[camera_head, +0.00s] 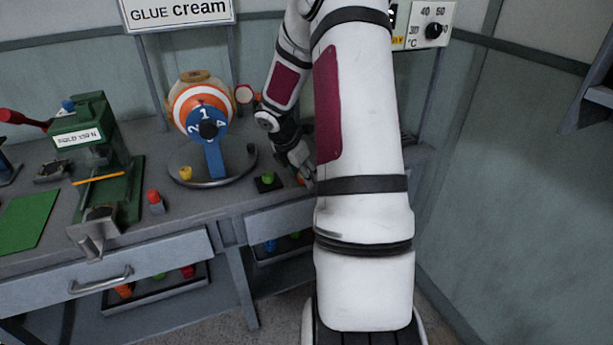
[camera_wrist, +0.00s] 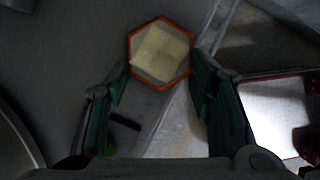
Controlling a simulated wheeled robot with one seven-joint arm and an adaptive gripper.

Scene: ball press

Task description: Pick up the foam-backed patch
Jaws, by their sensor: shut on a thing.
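The foam-backed patch (camera_wrist: 160,53) is a hexagon with an orange rim and a pale yellow middle. In the wrist view it sits between the fingertips of my gripper (camera_wrist: 160,76), which is shut on it. In the head view my gripper (camera_head: 301,168) is low over the right part of the workbench, partly hidden behind my own arm. Only a small orange bit (camera_head: 300,179) shows there beside the fingers. I cannot tell whether the patch still touches the surface below.
The grey workbench (camera_head: 135,235) holds a green press (camera_head: 125,180), a striped ball (camera_head: 200,105) on a blue stand (camera_head: 214,158), a red-topped peg (camera_head: 154,200) and a small green-topped piece (camera_head: 267,180) close to my gripper. A dial panel (camera_head: 430,28) is at the back right.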

